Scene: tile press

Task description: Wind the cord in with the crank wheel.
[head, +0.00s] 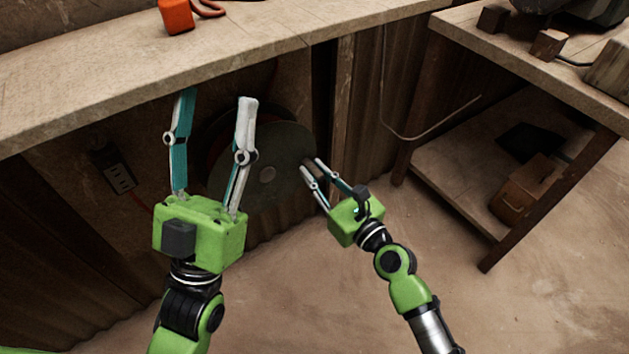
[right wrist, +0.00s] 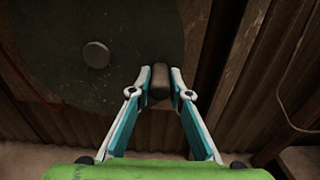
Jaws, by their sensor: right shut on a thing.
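The crank wheel (head: 278,190) is a dark grey-green disc mounted upright against the wall under the bench, with a pale round hub (head: 267,174) at its middle. It also shows large in the right wrist view (right wrist: 125,35). My right gripper (head: 312,165) is shut on the wheel's handle (right wrist: 159,82), a brown knob at the disc's right side. My left gripper (head: 216,97) is open and empty, in front of the wheel's left part, its fingers near the bench edge. A reddish cord (head: 139,200) shows low on the left; where it joins the wheel is hidden.
The wooden bench (head: 150,75) overhangs the wheel and bears an orange object (head: 176,16). A black outlet box (head: 117,178) is on the wall at left. A table (head: 480,45) with a lower shelf and brown case (head: 520,196) stands at right. The floor (head: 400,270) in front is clear.

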